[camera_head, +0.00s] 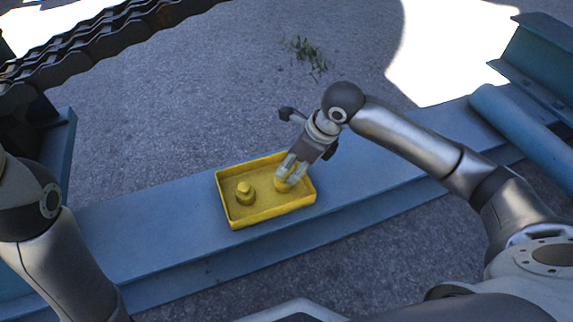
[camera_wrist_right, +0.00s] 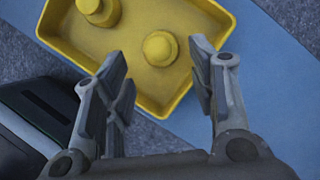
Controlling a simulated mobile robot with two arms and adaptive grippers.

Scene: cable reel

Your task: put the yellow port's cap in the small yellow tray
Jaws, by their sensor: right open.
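The small yellow tray (camera_head: 262,218) lies on a blue beam in the head view and fills the top of the right wrist view (camera_wrist_right: 120,92). Two yellow stepped round pieces, which look like caps, are in it. One cap (camera_head: 245,193) is in the left part of the tray; it also shows in the wrist view (camera_wrist_right: 98,10). The other cap (camera_head: 281,185) is partly hidden by my right gripper (camera_head: 290,172). In the wrist view this cap (camera_wrist_right: 159,49) is just beyond and between the open fingertips. I cannot tell which cap came from the yellow port.
The blue beam (camera_head: 140,235) runs across the view under the tray. A dark heavy chain (camera_head: 90,45) is at the upper left. A blue pipe (camera_head: 520,120) and a blue steel bracket (camera_head: 535,55) are at the right. The grey ground behind is mostly clear.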

